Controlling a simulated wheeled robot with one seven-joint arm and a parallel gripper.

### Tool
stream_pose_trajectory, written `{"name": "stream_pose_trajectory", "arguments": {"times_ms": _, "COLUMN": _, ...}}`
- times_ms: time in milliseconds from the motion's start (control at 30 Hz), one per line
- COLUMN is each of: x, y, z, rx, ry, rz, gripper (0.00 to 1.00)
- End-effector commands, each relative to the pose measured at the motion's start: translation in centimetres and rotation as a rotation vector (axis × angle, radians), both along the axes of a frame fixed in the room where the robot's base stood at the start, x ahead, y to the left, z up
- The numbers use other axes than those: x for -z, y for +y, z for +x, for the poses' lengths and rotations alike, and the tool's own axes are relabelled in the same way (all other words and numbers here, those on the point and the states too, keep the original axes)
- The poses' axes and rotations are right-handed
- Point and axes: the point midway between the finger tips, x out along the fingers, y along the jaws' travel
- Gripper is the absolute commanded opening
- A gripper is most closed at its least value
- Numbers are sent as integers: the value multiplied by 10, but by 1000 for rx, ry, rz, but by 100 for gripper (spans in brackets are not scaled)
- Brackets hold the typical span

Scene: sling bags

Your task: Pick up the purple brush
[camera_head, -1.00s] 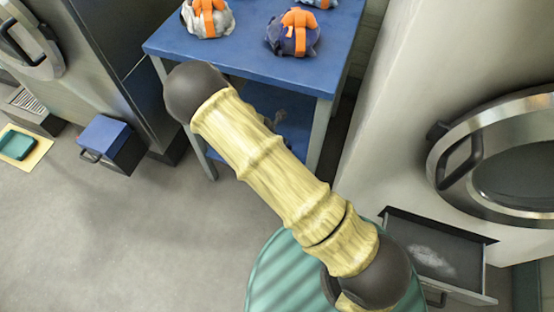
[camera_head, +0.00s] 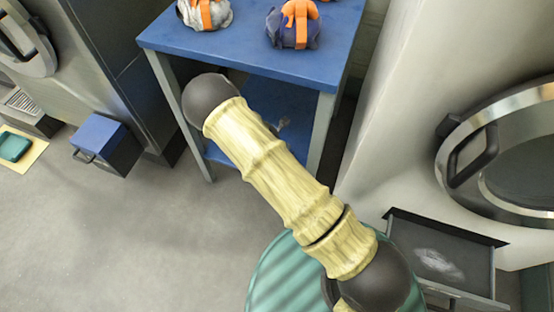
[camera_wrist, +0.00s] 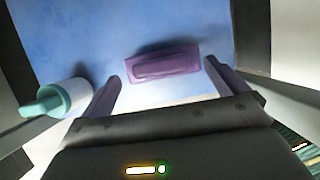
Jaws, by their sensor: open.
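The purple brush (camera_wrist: 162,63), a flat rectangular block with a darker raised middle, lies on a blue surface in the wrist view. My gripper (camera_wrist: 163,72) is open, one finger on each side of the brush in the picture. The brush appears just beyond or level with the fingertips; I cannot tell the exact depth. Nothing is held. In the head view, my arm hides part of the lower shelf, and neither the brush nor my gripper can be made out.
A white bottle with a teal cap (camera_wrist: 60,100) lies left of my left finger. A blue table (camera_head: 240,50) with a lower shelf carries a grey bag (camera_head: 207,14) and a navy bag (camera_head: 293,35). An open drawer (camera_head: 440,265) juts out at right.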

Motion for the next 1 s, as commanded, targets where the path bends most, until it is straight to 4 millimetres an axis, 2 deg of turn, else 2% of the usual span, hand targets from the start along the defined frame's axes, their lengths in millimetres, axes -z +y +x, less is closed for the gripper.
{"name": "stream_pose_trajectory", "arguments": {"times_ms": 33, "x": 13, "y": -1, "z": 2, "rx": 1, "ry": 0, "rz": -1, "gripper": 98}}
{"name": "stream_pose_trajectory", "arguments": {"times_ms": 200, "x": 27, "y": -2, "z": 8, "rx": -1, "ry": 0, "rz": 1, "gripper": 98}}
{"name": "stream_pose_trajectory", "arguments": {"times_ms": 733, "x": 26, "y": -5, "z": 9, "rx": 3, "ry": 0, "rz": 0, "gripper": 98}}
{"name": "stream_pose_trajectory", "arguments": {"times_ms": 767, "x": 26, "y": -4, "z": 9, "rx": 2, "ry": 0, "rz": 0, "gripper": 96}}
{"name": "stream_pose_trajectory", "arguments": {"times_ms": 1000, "x": 26, "y": -3, "z": 9, "rx": -1, "ry": 0, "rz": 0, "gripper": 49}}
